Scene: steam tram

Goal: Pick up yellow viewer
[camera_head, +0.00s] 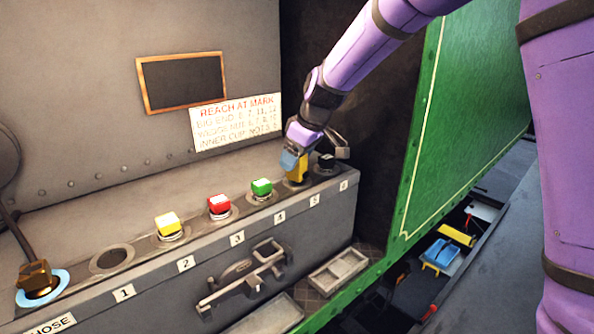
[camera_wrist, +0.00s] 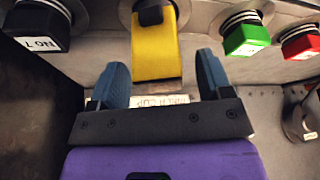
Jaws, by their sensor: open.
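A yellow block-shaped piece (camera_head: 298,169), likely the yellow viewer, stands on a round seat on the grey ledge between a green block and a black one. In the wrist view the yellow piece (camera_wrist: 156,45) hangs into the gap between my fingers, with a dark part at its top. My gripper (camera_head: 290,160) is open at this piece, and its blue fingers (camera_wrist: 160,70) show one on each side. I see gaps between the fingers and the yellow sides. My gripper hides part of the piece in the head view.
Along the ledge stand a green block (camera_head: 262,187), a red block (camera_head: 219,205) and another yellow block (camera_head: 168,223). A black block (camera_head: 326,161) is close on the right. An empty round seat (camera_head: 111,258) is at the left. A handle (camera_head: 245,275) sticks out of the front.

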